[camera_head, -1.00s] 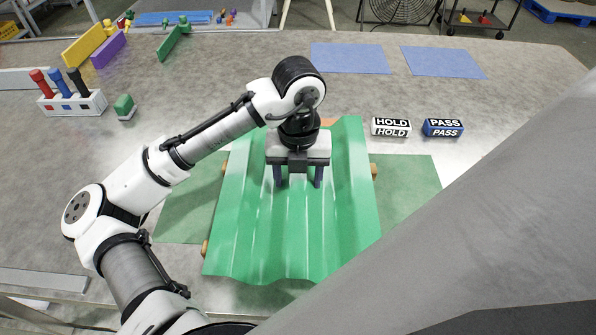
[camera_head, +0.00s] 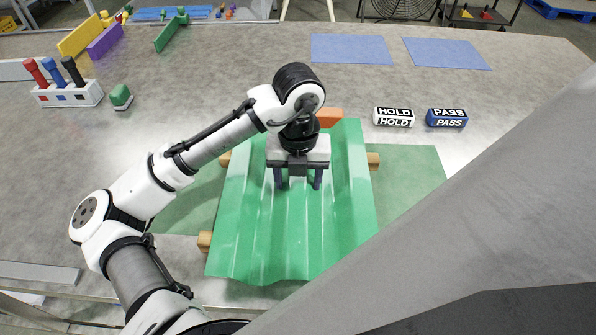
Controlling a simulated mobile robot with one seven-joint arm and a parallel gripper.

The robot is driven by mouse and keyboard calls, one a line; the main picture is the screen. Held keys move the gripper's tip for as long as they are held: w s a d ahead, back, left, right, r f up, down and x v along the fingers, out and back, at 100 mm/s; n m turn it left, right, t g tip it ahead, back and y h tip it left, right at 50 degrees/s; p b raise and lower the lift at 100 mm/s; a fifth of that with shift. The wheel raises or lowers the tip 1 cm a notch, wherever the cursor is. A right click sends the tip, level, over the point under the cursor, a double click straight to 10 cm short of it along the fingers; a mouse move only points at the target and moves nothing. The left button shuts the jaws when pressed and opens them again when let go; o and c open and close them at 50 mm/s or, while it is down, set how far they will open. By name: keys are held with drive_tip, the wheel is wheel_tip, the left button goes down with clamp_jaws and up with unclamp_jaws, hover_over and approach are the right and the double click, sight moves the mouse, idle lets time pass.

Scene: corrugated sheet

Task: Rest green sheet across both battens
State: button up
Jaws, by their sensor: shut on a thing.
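The green corrugated sheet (camera_head: 297,235) lies over two wooden battens, with its ridges running front to back. One batten's ends show at the left (camera_head: 225,159) and right (camera_head: 373,161) of the sheet. The other batten's left end (camera_head: 204,240) shows near the front; its right end is hidden. My gripper (camera_head: 298,183) is over the sheet's middle, its fingers shut on a ridge. I cannot tell whether the sheet touches both battens. An orange piece (camera_head: 329,117) shows behind the sheet's far edge, partly hidden by my wrist.
A flat green mat (camera_head: 408,180) lies beneath. HOLD (camera_head: 393,117) and PASS (camera_head: 446,117) blocks stand at the right, behind the mat. A white rack (camera_head: 68,94) and a green-topped block (camera_head: 121,97) stand at the left. My own grey structure covers the lower right.

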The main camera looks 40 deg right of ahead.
drive_tip(key=o, duration=1.5)
drive_tip(key=shift+c, duration=0.2)
wheel_tip(320, 180, up, 14)
drive_tip(key=shift+s+f, duration=0.1)
